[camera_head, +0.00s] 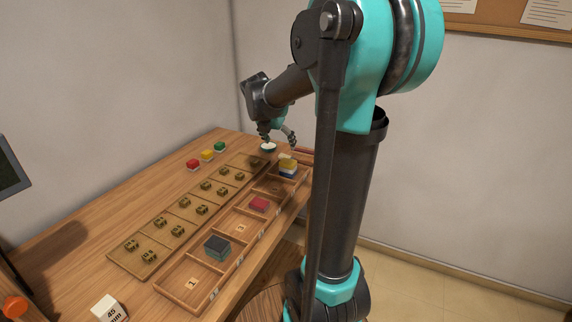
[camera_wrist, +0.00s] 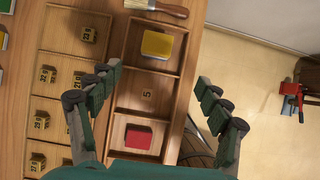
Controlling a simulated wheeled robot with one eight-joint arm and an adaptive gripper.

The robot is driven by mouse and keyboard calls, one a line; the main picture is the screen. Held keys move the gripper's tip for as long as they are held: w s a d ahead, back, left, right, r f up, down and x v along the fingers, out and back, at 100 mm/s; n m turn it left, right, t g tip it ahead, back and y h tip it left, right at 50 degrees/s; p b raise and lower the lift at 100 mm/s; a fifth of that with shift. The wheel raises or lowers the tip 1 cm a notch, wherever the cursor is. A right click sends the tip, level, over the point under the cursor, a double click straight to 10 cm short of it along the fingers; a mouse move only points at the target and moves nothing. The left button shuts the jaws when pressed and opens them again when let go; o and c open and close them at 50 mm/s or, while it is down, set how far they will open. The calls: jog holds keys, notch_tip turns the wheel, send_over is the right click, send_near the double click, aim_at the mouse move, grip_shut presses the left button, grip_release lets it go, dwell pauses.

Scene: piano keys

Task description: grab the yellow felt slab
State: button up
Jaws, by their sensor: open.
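The yellow felt slab (camera_head: 287,162) lies on top of a small stack with a dark blue layer, in the far part of the wooden compartment tray (camera_head: 188,292). In the wrist view the yellow slab (camera_wrist: 157,44) shows in the upper middle, inside one compartment. My gripper (camera_head: 280,141) is above the far end of the tray, near the stack and apart from it. In the wrist view its fingers (camera_wrist: 158,78) are spread wide with nothing between them, and the slab shows beyond the fingertips.
A red slab (camera_wrist: 138,137) and a dark slab (camera_head: 217,247) sit in other tray compartments. A brush (camera_wrist: 160,8) lies beyond the yellow slab. A board with several small numbered brass blocks (camera_wrist: 88,34) runs alongside. Red, yellow and green blocks (camera_head: 207,155) stand farther left.

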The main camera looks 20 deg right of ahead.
send_over(288, 161)
jog(key=s+a, duration=0.2)
jog(key=s, duration=0.1)
notch_tip(288, 161, down, 8)
jog(key=r, duration=0.1)
jog(key=shift+w+a+x, duration=0.1)
jog(key=shift+w+x, duration=0.05)
jog(key=shift+x, duration=1.25)
jog(key=shift+w+a+x, duration=0.1)
jog(key=shift+w+x, duration=0.1)
jog(key=shift+x, duration=1.15)
jog(key=shift+c, duration=0.5)
jog(key=c, duration=0.8)
jog(key=shift+r, duration=0.1)
jog(key=shift+c, duration=0.2)
